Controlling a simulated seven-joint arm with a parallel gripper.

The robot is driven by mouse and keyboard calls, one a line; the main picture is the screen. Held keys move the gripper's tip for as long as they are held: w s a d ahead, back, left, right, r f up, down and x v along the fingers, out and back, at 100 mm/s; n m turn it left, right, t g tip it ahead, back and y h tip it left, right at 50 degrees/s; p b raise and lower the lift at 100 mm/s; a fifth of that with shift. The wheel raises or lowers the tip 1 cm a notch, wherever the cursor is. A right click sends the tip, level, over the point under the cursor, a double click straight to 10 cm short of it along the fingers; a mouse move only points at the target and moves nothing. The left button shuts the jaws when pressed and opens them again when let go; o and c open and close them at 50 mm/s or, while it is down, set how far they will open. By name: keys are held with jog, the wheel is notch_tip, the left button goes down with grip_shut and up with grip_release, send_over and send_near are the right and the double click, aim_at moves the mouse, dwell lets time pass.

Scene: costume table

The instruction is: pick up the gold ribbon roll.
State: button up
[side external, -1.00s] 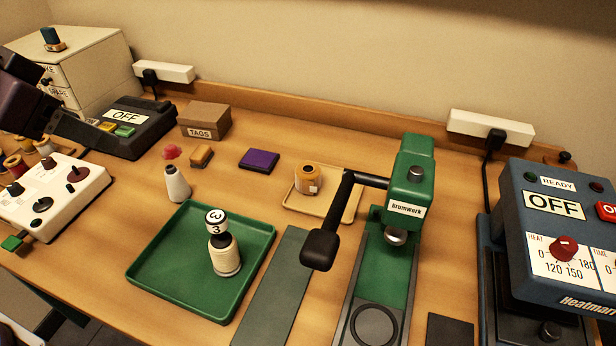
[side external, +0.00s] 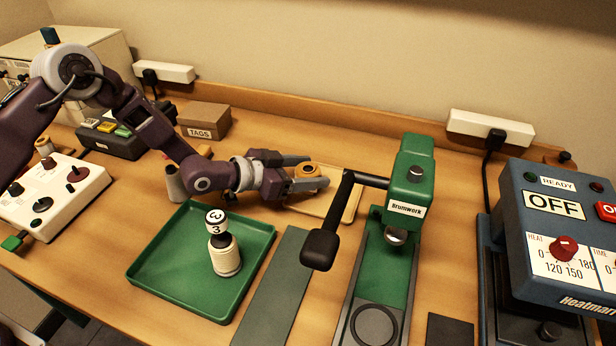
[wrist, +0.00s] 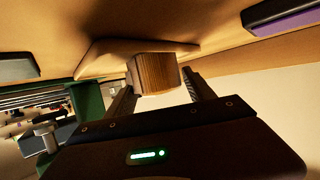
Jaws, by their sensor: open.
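In the wrist view the roll (wrist: 157,73) shows between the two fingers of my gripper (wrist: 158,92). I cannot tell whether either finger touches it. The near finger hides part of the roll's lower side in the side view.
A green press (side external: 405,200) with a black-knobbed lever (side external: 322,249) stands just right of the tan tray. A TAGS box (side external: 205,118) stands behind my arm.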

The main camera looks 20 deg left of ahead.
aim_at(319, 172)
jog(key=x, duration=0.3)
jog(key=shift+f, duration=0.35)
jog(key=c, duration=1.1)
jog(key=shift+r, duration=0.15)
jog(key=shift+c, duration=0.2)
